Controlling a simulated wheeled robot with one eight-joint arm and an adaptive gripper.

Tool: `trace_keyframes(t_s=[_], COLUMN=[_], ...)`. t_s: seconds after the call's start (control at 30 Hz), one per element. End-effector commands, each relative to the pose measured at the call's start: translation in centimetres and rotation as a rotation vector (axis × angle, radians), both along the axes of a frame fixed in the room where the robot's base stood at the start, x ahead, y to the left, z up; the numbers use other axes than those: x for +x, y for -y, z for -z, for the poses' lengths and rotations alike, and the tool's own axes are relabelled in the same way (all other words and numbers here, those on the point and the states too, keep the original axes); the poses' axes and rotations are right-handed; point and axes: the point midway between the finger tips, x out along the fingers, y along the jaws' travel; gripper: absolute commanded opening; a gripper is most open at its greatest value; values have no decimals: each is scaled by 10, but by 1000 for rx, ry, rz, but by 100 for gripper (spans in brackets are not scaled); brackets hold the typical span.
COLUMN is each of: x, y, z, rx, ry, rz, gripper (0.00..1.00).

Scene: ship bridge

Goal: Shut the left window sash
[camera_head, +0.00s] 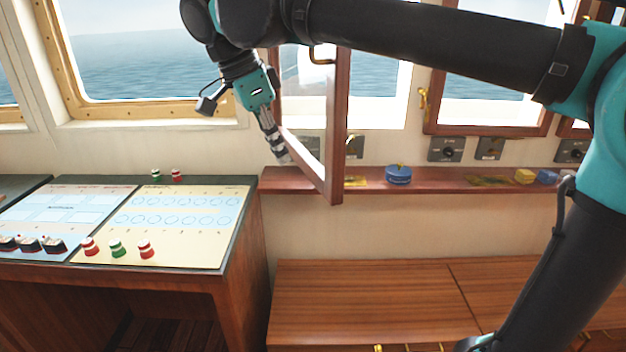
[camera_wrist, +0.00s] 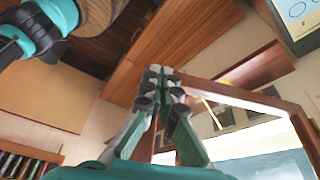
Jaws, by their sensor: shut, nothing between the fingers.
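The left window sash (camera_head: 334,130) is a red-brown wooden frame with a pane, swung open so that it juts out from the wall into the room. In the wrist view the shut fingertips (camera_wrist: 160,82) lie beside the corner of the sash's frame (camera_wrist: 235,97).
Below the window runs a narrow red-brown ledge (camera_head: 450,178) with a round blue object (camera_head: 398,174) and small yellow and blue blocks. A chart console (camera_head: 165,225) with game-like pieces stands at the left. A wooden bench (camera_head: 370,300) lies below. Another framed window (camera_head: 490,128) is at the right.

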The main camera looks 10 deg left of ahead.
Motion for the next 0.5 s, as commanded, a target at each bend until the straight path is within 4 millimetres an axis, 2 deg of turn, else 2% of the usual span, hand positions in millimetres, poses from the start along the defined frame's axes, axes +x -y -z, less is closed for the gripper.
trace_keyframes(t_s=[0.07, 0.17, 0.27, 0.5], x=[-1, 0, 3, 12], y=[1, 2, 6, 20], z=[-7, -5, 5, 47], rx=[-13, -18, -17, -17], ry=[19, 28, 27, 26], rz=[36, 53, 53, 53], gripper=[0, 0, 0, 0])
